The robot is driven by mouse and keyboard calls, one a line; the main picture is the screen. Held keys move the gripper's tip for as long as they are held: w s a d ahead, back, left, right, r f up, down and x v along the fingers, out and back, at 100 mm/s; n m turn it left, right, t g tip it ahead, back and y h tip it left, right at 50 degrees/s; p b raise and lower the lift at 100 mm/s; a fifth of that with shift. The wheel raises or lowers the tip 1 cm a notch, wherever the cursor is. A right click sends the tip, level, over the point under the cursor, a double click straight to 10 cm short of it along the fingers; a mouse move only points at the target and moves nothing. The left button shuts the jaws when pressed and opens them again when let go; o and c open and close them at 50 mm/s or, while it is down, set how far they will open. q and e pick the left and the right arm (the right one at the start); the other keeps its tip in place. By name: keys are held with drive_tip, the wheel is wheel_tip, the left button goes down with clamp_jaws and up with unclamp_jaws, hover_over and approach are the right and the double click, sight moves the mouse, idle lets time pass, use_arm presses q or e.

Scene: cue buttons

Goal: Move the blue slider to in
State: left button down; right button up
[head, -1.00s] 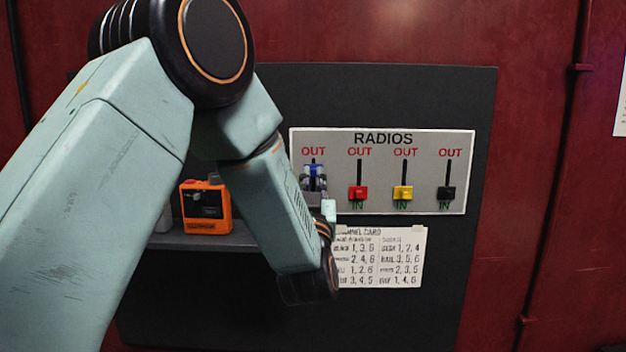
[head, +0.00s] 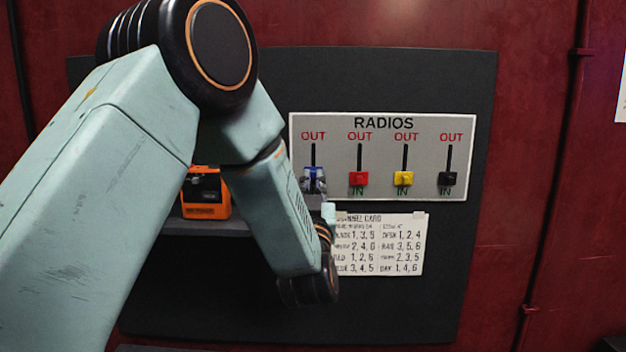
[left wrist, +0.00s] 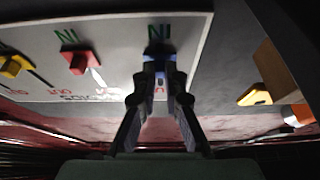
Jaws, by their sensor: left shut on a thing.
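The blue slider (head: 313,173) is the leftmost of the sliders on the grey RADIOS panel (head: 390,123). It sits at the low end of its slot, about level with the red slider, and the slot shows bare above it. My left gripper (head: 315,185) is shut on the blue slider and partly covers it and the IN label below. In the left wrist view the fingers (left wrist: 160,72) close around the blue slider (left wrist: 151,57), just by the green IN label (left wrist: 159,31).
Red (head: 358,179), yellow (head: 404,178) and black (head: 447,179) sliders sit to the right, at their IN ends. A channel card (head: 382,245) hangs below the panel. An orange radio (head: 206,197) stands on a shelf at left, partly behind my arm.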

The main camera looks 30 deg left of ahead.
use_arm(q)
drive_tip(key=shift+f, duration=0.75)
use_arm(e)
drive_tip(key=shift+f, duration=0.55)
use_arm(q)
drive_tip(key=c, duration=1.4)
unclamp_jaws()
drive_tip(key=shift+r, duration=0.1)
drive_tip(key=v, duration=1.2)
